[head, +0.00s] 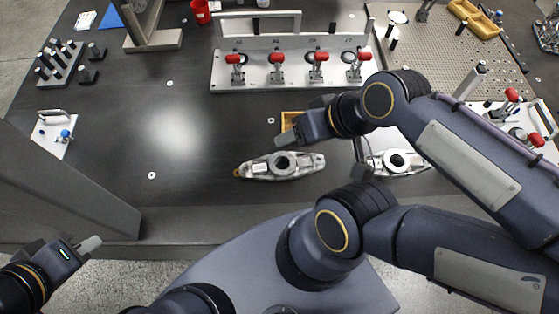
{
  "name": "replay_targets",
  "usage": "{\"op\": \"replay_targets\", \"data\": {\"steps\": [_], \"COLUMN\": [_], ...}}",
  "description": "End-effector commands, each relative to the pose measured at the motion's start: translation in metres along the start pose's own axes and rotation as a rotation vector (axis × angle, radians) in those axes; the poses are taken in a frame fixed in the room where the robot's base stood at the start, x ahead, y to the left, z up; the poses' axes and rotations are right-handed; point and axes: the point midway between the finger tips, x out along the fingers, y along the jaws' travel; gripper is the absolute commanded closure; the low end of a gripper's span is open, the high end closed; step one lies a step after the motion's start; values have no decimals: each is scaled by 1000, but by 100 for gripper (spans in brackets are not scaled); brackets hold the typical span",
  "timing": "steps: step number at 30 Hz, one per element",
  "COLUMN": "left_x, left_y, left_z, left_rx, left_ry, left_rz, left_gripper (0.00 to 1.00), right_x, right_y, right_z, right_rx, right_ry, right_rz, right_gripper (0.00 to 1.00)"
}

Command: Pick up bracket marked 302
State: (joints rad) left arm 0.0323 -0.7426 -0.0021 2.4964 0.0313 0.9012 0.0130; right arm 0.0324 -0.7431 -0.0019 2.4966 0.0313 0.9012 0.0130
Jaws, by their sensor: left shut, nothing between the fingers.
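A silver cast bracket (307,163) lies on the dark table near its front edge, with a small pale label at its left end and a dark round hole. A second silver bracket (418,160) lies to its right, partly hidden by my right arm. I cannot read the marking on either. My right gripper (286,139) is just above the first bracket in the picture; its fingers show too poorly to tell whether they are open. My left gripper (90,244) is shut and empty, low at the left, off the table's front edge.
A fixture plate with several red-handled clamps (295,80) stands at the back. A grey gantry beam (70,190) crosses the left front. The table's left middle is mostly clear.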

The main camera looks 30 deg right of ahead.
Motion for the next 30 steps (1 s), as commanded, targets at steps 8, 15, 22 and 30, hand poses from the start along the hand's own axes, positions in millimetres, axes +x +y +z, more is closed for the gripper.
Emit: {"op": "replay_targets", "data": {"steps": [8, 15, 22, 30], "left_x": [0, 0, -3, -9], "left_y": [0, 0, 1, 4], "left_z": [0, 0, -2, -4], "left_rx": [0, 0, 0, 0], "left_ry": [0, 0, 0, 0], "left_rz": [0, 0, 0, 0], "left_gripper": [100, 100, 100, 100], "right_x": [0, 0, 21, 86], "right_y": [0, 0, 0, 10], "right_z": [0, 0, -8, -10], "right_rx": [0, 3, 256, 905], "right_ry": [0, -2, -92, -265], "right_rz": [0, -1, -21, 142], "right_gripper": [43, 35, 8, 8]}}
